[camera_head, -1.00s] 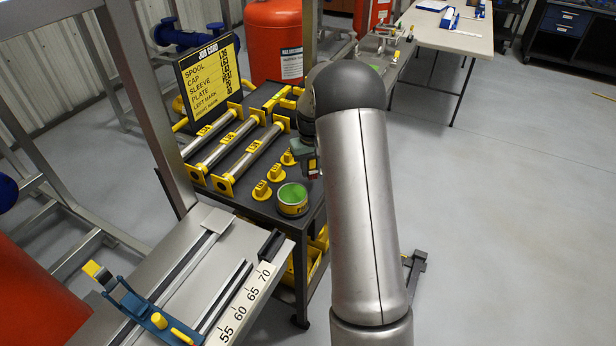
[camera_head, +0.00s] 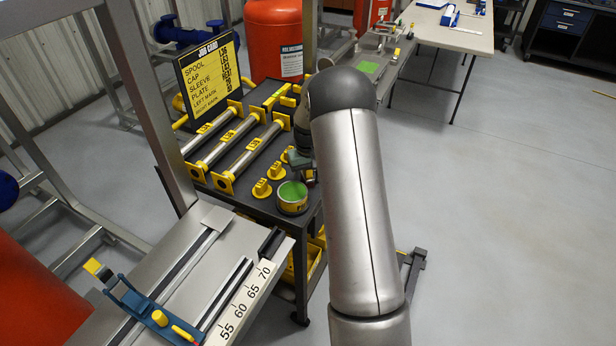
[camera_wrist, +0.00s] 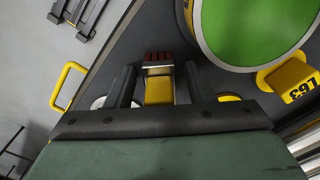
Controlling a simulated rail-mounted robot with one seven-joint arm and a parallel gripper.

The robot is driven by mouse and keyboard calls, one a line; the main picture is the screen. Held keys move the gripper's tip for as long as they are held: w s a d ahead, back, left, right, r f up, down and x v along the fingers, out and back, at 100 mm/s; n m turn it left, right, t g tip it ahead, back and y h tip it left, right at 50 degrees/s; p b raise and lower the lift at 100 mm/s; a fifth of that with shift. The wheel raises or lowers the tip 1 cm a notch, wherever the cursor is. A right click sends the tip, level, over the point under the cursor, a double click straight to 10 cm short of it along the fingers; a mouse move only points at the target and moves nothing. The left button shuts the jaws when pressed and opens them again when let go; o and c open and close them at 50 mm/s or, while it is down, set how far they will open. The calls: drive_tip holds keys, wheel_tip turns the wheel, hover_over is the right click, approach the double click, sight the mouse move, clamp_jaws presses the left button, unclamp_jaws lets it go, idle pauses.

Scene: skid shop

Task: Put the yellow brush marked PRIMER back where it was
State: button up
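The yellow brush (camera_wrist: 159,90) shows in the wrist view between the two dark fingers of my gripper (camera_wrist: 160,82). It has a yellow handle, a metal band and dark red bristles pointing away from the palm. No PRIMER marking is readable. In the head view my gripper (camera_head: 303,165) is over the right edge of the dark bench (camera_head: 240,200), just behind an open pot of green paint (camera_head: 292,197). The pot (camera_wrist: 262,25) also shows beside the fingers in the wrist view.
Yellow knobbed pieces (camera_head: 262,188) stand left of the pot, near several metal tubes in yellow holders (camera_head: 230,150). The job card (camera_head: 208,72) stands behind them. A green-faced plate (camera_head: 369,67) lies on the far bench. Open floor (camera_head: 500,200) lies right.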

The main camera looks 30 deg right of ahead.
wheel_tip(320, 180, up, 12)
drive_tip(key=shift+r+b, duration=0.1)
drive_tip(key=shift+b, duration=0.35)
drive_tip(key=s+a+r+n, duration=0.1)
drive_tip(key=s+a+r, duration=0.2)
drive_tip(key=s+a, duration=0.65)
drive_tip(key=s+a+r, duration=0.4)
drive_tip(key=s+a, duration=0.2)
drive_tip(key=s, duration=0.7)
drive_tip(key=s+a+f, duration=0.2)
drive_tip(key=s+f, duration=0.1)
drive_tip(key=s, duration=0.8)
drive_tip(key=shift+a+f+n, duration=0.15)
drive_tip(key=shift+a+n, duration=0.05)
drive_tip(key=shift+n, duration=0.1)
